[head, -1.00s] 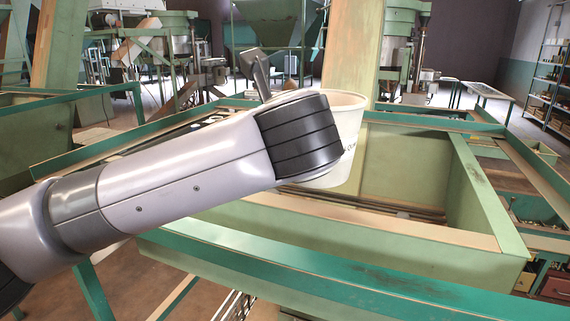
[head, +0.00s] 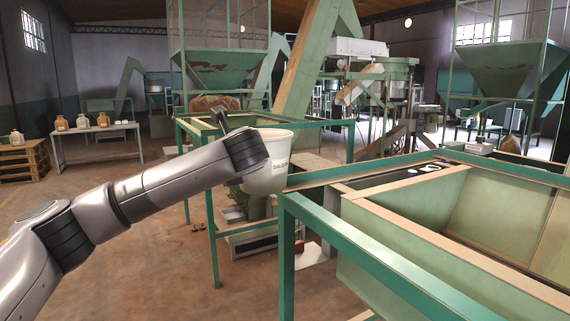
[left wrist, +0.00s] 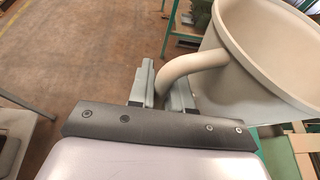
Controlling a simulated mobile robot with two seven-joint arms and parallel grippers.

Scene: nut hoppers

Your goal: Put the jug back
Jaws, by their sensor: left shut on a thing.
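My left gripper (left wrist: 163,88) is shut on this handle. My right gripper is in neither view.
A green hopper bin (head: 400,240) with wooden edges and a green frame (head: 287,255) stand close at right. A table (head: 95,132) with several tan jars (head: 82,121) is far left, beside a pallet stack (head: 25,158). The floor (head: 150,270) between is open.

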